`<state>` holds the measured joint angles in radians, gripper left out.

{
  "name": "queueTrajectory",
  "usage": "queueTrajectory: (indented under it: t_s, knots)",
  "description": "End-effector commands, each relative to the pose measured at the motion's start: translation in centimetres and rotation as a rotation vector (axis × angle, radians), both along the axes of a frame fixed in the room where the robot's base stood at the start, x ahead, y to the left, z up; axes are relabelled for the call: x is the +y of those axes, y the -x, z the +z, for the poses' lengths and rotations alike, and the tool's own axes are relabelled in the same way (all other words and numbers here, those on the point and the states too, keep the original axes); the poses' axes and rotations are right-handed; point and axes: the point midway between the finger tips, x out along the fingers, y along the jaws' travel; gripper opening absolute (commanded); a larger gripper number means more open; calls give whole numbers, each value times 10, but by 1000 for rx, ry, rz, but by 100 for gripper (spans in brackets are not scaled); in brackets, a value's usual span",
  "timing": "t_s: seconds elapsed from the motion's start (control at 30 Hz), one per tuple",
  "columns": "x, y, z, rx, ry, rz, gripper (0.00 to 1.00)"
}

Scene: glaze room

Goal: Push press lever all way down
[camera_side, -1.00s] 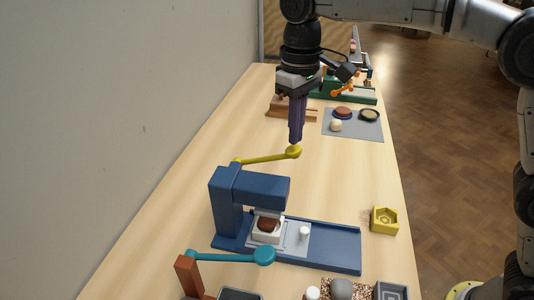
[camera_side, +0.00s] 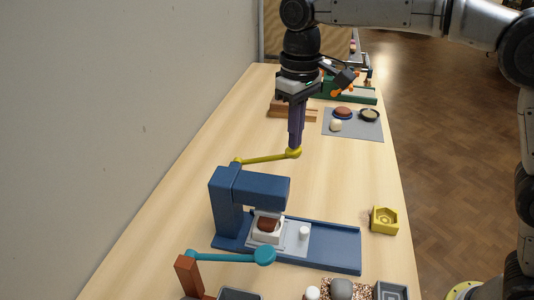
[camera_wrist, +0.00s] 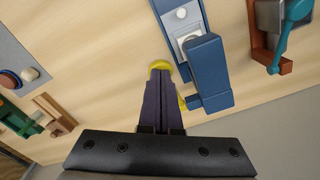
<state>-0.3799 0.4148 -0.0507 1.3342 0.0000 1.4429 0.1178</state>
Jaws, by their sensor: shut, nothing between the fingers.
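The blue press (camera_side: 249,186) stands on the table with a long blue base. Its yellow lever (camera_side: 262,158) sticks out to the right from behind the press, nearly level, and ends in a round knob (camera_side: 293,154). My gripper (camera_side: 295,146) is shut and empty, pointing down with its fingertips at the top of the knob, seemingly touching it. In the wrist view the shut fingers (camera_wrist: 160,74) cover part of the yellow knob (camera_wrist: 160,65), beside the blue press (camera_wrist: 207,65). A white block (camera_side: 267,236) with a brown piece sits under the press head.
A teal lever (camera_side: 230,256) on a reddish-brown post stands in front of the press. A yellow block (camera_side: 384,220) lies to the right. A grey mat (camera_side: 366,130) with several round pieces lies farther back. The table between mat and press is mostly clear.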

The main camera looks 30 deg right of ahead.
Motion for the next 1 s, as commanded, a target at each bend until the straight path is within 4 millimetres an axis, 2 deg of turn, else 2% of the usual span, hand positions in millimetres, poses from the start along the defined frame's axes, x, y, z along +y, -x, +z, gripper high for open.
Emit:
queueTrajectory:
  t_s: [0.7, 1.0]
  knots:
    - [0, 0, -40, 2, 1, 0, 0]
    - [0, 0, -50, 0, 0, 0, 0]
